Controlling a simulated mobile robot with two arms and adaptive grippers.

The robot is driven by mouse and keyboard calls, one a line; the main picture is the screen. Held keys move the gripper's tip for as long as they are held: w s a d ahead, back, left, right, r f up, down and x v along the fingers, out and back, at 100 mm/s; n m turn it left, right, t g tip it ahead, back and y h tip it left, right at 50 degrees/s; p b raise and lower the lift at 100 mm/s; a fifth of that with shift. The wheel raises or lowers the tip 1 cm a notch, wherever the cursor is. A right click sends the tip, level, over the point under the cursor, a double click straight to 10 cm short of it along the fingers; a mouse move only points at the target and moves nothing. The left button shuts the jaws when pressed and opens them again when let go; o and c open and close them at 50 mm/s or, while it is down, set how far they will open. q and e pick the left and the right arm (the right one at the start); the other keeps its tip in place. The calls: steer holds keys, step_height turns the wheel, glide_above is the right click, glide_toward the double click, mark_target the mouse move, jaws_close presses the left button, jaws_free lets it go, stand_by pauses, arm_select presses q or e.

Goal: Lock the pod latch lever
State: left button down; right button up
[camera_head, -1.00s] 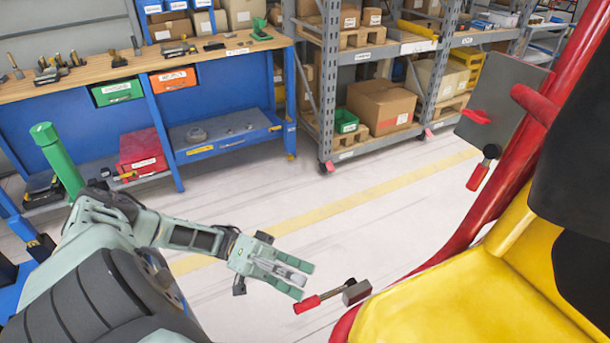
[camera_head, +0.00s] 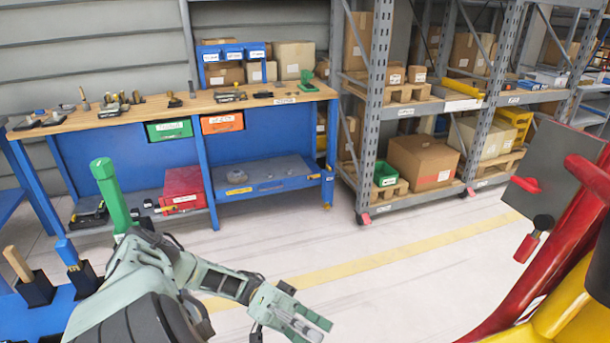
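The red and yellow pod (camera_head: 560,265) is at the right edge, partly cut off. A short red handle with a black knob (camera_head: 533,240) hangs beside its red frame. A red lever (camera_head: 527,185) is on a grey panel (camera_head: 555,187) above that handle. I cannot tell which of these is the pod latch lever. My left gripper (camera_head: 322,330) is at the bottom centre, well to the left of the pod and touching nothing visible. Its fingers look parted with nothing between them. My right gripper is not in view.
A blue workbench (camera_head: 130,118) with tools and bins stands at the back left. Shelving (camera_head: 375,120) with cardboard boxes stands at the back right. A green cylinder (camera_head: 112,195) stands near my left arm. The floor (camera_head: 420,270) between is clear, with a yellow line.

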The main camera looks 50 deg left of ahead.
arm_select(q)
steer(key=shift+v, duration=2.4)
steer(key=shift+w, duration=0.1)
